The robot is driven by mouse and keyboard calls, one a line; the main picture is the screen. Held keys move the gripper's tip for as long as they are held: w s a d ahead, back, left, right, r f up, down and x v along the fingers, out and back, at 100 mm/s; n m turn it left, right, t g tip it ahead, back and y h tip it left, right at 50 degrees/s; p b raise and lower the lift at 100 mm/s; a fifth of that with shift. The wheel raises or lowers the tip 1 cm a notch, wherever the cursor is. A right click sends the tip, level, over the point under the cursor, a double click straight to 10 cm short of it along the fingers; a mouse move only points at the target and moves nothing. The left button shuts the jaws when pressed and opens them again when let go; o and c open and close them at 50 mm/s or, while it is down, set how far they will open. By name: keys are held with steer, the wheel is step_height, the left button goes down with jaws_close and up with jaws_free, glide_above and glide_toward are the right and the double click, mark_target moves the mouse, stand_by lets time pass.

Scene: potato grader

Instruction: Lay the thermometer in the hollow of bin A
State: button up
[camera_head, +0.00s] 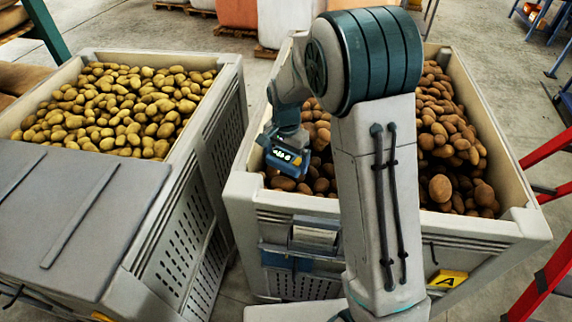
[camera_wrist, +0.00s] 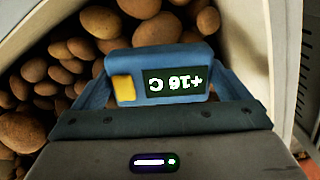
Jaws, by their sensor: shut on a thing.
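My gripper (camera_head: 286,150) is shut on the thermometer (camera_head: 285,161), a blue block with a dark display. In the wrist view the thermometer (camera_wrist: 158,72) lies between the fingers, with a yellow button and an upside-down reading of +16 C. Bin A (camera_head: 515,226) is the pale bin with a yellow A tag (camera_head: 447,278) on its front, filled with brown potatoes (camera_head: 440,140). The thermometer is over the left part of bin A, near its left wall; its height above the potatoes is hard to judge. My arm hides the bin's middle, and I cannot make out a hollow.
A second bin (camera_head: 228,75) with yellowish potatoes stands to the left, a grey lid (camera_head: 75,215) in front of it. A document holder (camera_head: 314,236) hangs on bin A's front. Red frames (camera_head: 545,280) stand at the right. A narrow floor gap separates the bins.

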mark_target(286, 167)
steer(key=shift+f, duration=1.85)
steer(key=shift+f, duration=0.1)
steer(key=shift+f, duration=0.15)
steer(key=o, duration=0.8)
steer(key=shift+c, duration=0.2)
step_height(286, 167, up, 12)
steer(key=shift+r, duration=0.2)
steer(key=shift+s+d+r, duration=0.15)
steer(key=shift+s+r, duration=0.1)
steer(key=shift+r, duration=0.05)
steer(key=s+d+r+n+t, duration=0.1)
steer(key=s+d+n, duration=0.1)
steer(key=s, duration=0.5)
steer(key=s+d+r+n+t, duration=0.1)
steer(key=s+d+r+n, duration=0.1)
steer(key=s, duration=0.6)
steer(key=s+d+r+n+t, duration=0.1)
steer(key=s+d+r+n, duration=0.1)
steer(key=s+d, duration=0.4)
steer(key=shift+s+r+n, duration=0.15)
steer(key=shift+s+n, duration=0.55)
steer(key=shift+s, duration=0.35)
